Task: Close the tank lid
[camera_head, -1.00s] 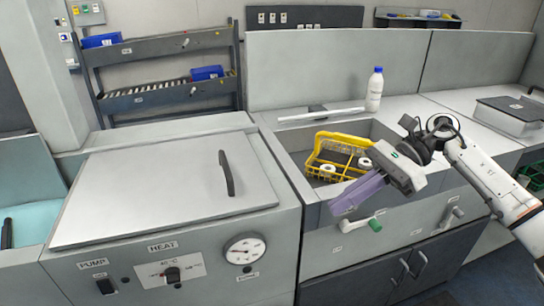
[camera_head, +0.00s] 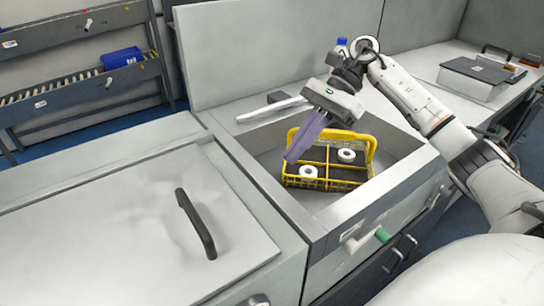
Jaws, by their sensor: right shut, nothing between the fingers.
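The tank lid (camera_head: 130,235) is a flat light-grey panel at the lower left. It lies flat over its tank, with a black bar handle (camera_head: 196,222) near its right side. My right gripper (camera_head: 292,158) has purple fingers, shut and empty. It is above the sink at the right of the lid, over the left part of a yellow basket, well apart from the lid handle. My left gripper is not in view.
The yellow basket (camera_head: 330,183) stands in the sink (camera_head: 262,160) and holds round white-topped items. A white bar lies on the counter behind the sink. A grey box (camera_head: 474,77) stands at the right.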

